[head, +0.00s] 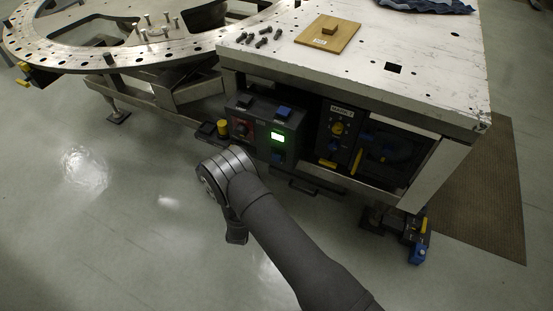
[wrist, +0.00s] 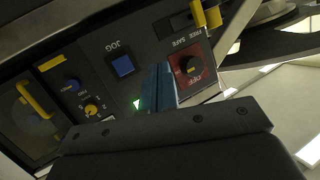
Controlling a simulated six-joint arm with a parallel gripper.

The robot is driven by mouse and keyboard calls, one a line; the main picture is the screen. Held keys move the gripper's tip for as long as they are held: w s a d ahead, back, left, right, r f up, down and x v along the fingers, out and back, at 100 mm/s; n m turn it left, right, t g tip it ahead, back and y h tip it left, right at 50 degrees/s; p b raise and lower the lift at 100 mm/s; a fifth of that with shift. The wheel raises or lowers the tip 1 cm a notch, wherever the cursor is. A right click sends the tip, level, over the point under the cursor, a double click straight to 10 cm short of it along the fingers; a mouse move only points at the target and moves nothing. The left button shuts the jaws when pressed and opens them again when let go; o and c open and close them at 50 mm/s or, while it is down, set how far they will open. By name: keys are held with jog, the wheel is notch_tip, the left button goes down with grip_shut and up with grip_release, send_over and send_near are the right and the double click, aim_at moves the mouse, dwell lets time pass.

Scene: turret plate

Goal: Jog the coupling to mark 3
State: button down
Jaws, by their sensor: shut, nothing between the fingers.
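The turret plate (head: 75,57), a large ring with holes along its rim, is at the upper left in the head view. I cannot make out the coupling or mark 3. The control box (head: 262,150) under the table has a lit green display (head: 278,137). In the wrist view its blue JOG button (wrist: 122,65) and a black knob on a red plate (wrist: 190,67) show. My gripper (wrist: 160,72) is shut and empty, its blue-grey fingers in front of the panel between button and knob. They partly hide the green display (wrist: 137,104). I cannot tell whether they touch the panel.
A yellow lever (wrist: 205,16) stands by the FREE/SAFE slot. A panel with a yellow knob (head: 338,128) is right of the box. Bolts (head: 262,36) and a wooden board (head: 328,34) lie on the table (head: 440,70). The floor at left is clear.

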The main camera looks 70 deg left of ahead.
aim_at(276, 158)
jog(key=w+a+n+g+h, duration=0.1)
jog(key=w+n+g, duration=0.1)
jog(key=w+g, duration=0.2)
jog(key=shift+w+a+h, duration=0.3)
jog(key=shift+w+h, duration=0.1)
jog(key=shift+w, duration=1.4)
jog(key=shift+w+a, duration=0.1)
jog(key=w+a, duration=0.6)
jog(key=shift+w, duration=0.1)
dwell(0.9)
jog(key=shift+w+a, duration=0.25)
jog(key=shift+a, duration=0.05)
